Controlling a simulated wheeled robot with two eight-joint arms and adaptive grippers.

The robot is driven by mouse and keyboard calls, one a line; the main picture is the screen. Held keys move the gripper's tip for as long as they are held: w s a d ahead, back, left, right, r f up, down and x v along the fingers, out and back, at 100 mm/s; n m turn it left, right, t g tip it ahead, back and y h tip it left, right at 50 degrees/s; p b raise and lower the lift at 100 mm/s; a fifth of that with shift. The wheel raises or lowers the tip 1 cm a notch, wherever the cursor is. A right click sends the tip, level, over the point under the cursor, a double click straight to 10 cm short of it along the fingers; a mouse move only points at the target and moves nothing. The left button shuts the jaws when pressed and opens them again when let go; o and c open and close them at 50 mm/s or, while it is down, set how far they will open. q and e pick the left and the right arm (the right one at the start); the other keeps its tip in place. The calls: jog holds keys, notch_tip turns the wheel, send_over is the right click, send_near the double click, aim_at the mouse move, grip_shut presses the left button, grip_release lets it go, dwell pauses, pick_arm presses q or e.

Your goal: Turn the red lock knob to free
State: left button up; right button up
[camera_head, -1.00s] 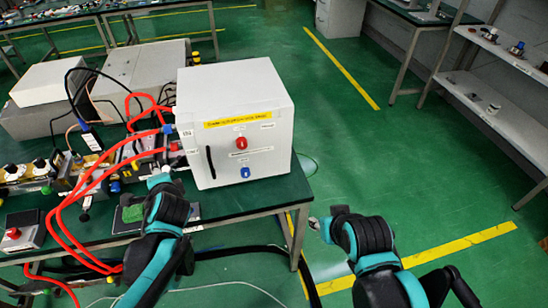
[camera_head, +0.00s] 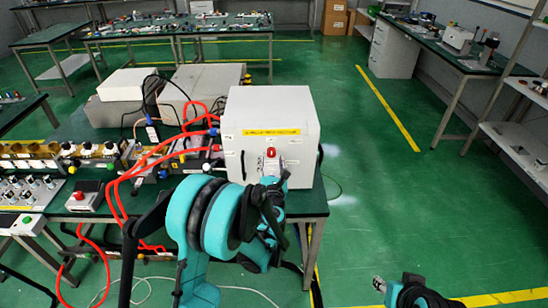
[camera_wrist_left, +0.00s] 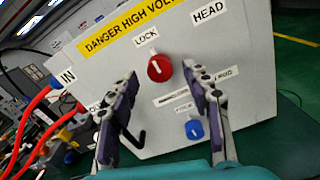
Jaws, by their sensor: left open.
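The red lock knob (camera_head: 271,152) is on the front of a white box (camera_head: 232,105). In the left wrist view the red knob (camera_wrist_left: 160,68) sits below a LOCK label (camera_wrist_left: 146,36), and its white mark points roughly toward that label. My left gripper (camera_head: 276,170) is in front of the panel, just below the knob in the head view. In the left wrist view my left gripper (camera_wrist_left: 161,72) is open, its fingers on either side of the knob with no visible grip on it. My right gripper (camera_head: 379,284) is low at the bottom, away from the box.
A blue knob (camera_wrist_left: 194,129) is below the red one. A yellow danger label (camera_head: 271,132) crosses the box's top. Red cables (camera_head: 118,195) run at the left. The green table (camera_head: 312,205) ends just right of the box, with open floor beyond.

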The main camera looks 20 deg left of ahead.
aim_at(271, 155)
pick_arm(q)
jog(key=shift+x, duration=1.65)
grip_shut()
jog(key=shift+n+b, duration=0.3)
jog(key=shift+b, duration=0.05)
jog(key=n+b, duration=0.1)
jog(key=n, duration=0.2)
jog(key=shift+n, duration=0.3)
jog(key=n+b, duration=0.1)
jog(key=n, duration=0.3)
jog(key=shift+s+a+n, duration=0.1)
jog(key=shift+n, duration=0.2)
jog(key=n+b, duration=0.1)
jog(key=n, duration=0.3)
jog(key=shift+n, duration=0.3)
jog(key=shift+a+f+n+b, duration=0.1)
jog(key=shift+n+b, duration=0.5)
jog(key=shift+n, duration=1.6)
